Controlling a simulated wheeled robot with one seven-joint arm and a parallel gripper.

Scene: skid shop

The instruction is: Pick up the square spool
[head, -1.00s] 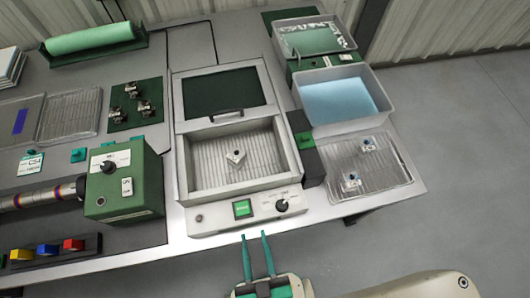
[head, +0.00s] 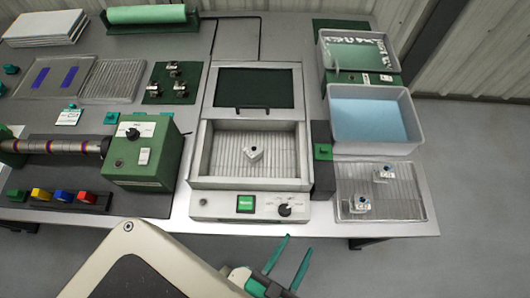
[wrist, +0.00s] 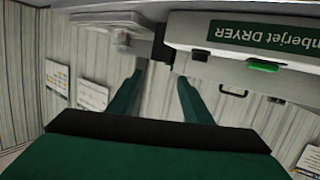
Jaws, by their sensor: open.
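A small whitish spool with a dark hole and a squarish outline (head: 253,153) sits on the ribbed floor of the open dryer (head: 248,197) in the head view. My gripper (head: 298,243) is open and empty, in front of the bench edge, right of the dryer's front. The wrist view shows its green fingers (wrist: 160,72) apart, the dryer front beyond, and no spool.
Water-filled bins (head: 372,117) stand behind the tray. A green control box (head: 143,160) stands left of the dryer. A green mat (head: 172,84) holds several small metal parts. The dryer's walls surround the spool. Floor at right is clear.

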